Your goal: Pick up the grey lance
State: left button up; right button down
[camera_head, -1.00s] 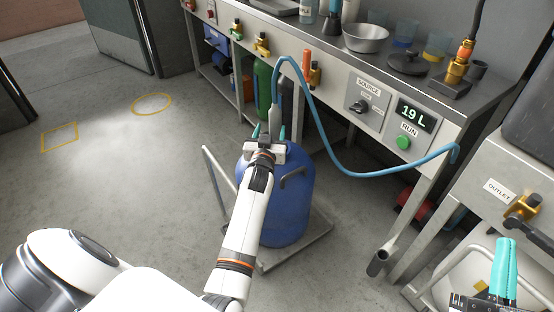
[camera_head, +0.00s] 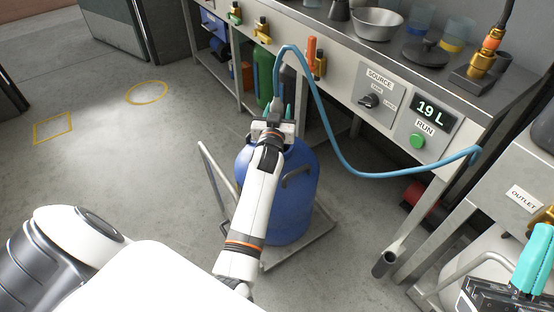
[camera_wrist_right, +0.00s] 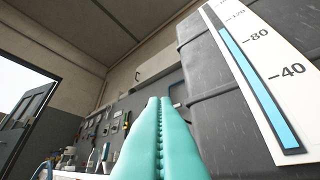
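The grey lance (camera_head: 277,98) stands upright at the end of a blue hose (camera_head: 326,130), above the blue drum (camera_head: 303,205). The lance's lower end is hidden behind the gripper. My right gripper (camera_head: 532,262) is at the lower right, away from the lance. In the right wrist view its teal fingers (camera_wrist_right: 160,105) are pressed together with nothing between them.
The drum stands on a low cart (camera_head: 325,225) with a rail. The steel bench (camera_head: 455,100) behind carries a bowl, cups and a display reading 19 L. A grey tank with a level gauge (camera_wrist_right: 262,85) is close to my right gripper.

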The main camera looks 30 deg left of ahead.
pick_arm(q)
grip_shut()
jog(key=shift+r, duration=0.1)
